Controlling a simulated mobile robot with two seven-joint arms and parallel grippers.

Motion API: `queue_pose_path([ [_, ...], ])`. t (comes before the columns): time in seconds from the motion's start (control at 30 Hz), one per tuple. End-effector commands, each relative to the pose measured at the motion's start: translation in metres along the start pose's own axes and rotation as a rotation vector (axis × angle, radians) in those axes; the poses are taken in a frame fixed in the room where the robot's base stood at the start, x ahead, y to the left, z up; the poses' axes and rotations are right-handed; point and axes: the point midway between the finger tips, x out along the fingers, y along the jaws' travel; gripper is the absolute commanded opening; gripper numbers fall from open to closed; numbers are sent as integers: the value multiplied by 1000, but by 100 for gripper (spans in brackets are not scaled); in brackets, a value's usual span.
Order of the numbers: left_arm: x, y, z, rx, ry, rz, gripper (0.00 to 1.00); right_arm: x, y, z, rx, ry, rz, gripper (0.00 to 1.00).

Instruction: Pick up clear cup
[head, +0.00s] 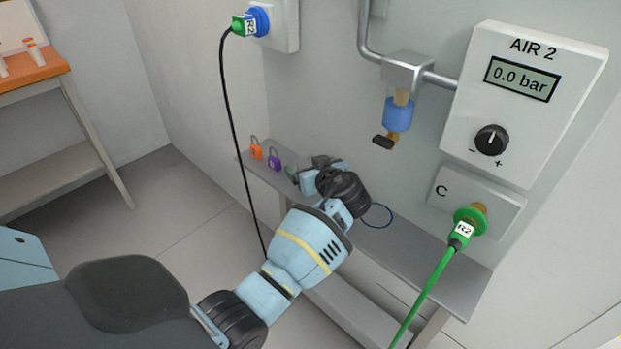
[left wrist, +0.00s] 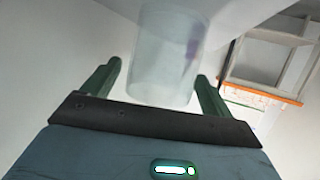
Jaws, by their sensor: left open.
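The clear cup (left wrist: 163,65) shows in the left wrist view as a translucent, pale cylinder. It stands between the two green fingers of my left gripper (left wrist: 158,82), with a visible gap to at least the right finger. My left gripper (head: 300,174) is open, low over the grey bench (head: 420,254) in the head view. I cannot make out the cup in the head view, where my gripper and wrist cover that part of the bench. My right gripper is in neither view.
An orange padlock (head: 256,150) and a purple padlock (head: 274,161) stand at the bench's far left end. A black cable (head: 228,110) hangs just left of my gripper. A thin blue loop (head: 377,215) lies right of my wrist. A blue-bodied valve (head: 397,115) hangs above.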

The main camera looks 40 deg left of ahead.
Motion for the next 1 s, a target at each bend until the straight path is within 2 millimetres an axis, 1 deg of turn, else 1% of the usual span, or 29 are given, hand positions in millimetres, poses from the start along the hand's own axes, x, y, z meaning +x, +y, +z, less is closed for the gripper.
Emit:
queue_pose_path([
  [0.13, 0, 0, 0, 0, 0, 0, 86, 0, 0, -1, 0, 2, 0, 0],
  [0.17, 0, 0, 0, 0, 0, 0, 83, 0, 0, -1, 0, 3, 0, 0],
  [0.5, 0, 0, 0, 0, 0, 0, 39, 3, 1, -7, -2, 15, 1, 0],
  [0.8, -1, 0, -2, 0, 0, 0, 38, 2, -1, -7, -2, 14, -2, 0],
  [1.0, -6, 0, -15, -4, 1, 1, 38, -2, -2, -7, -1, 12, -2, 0],
])
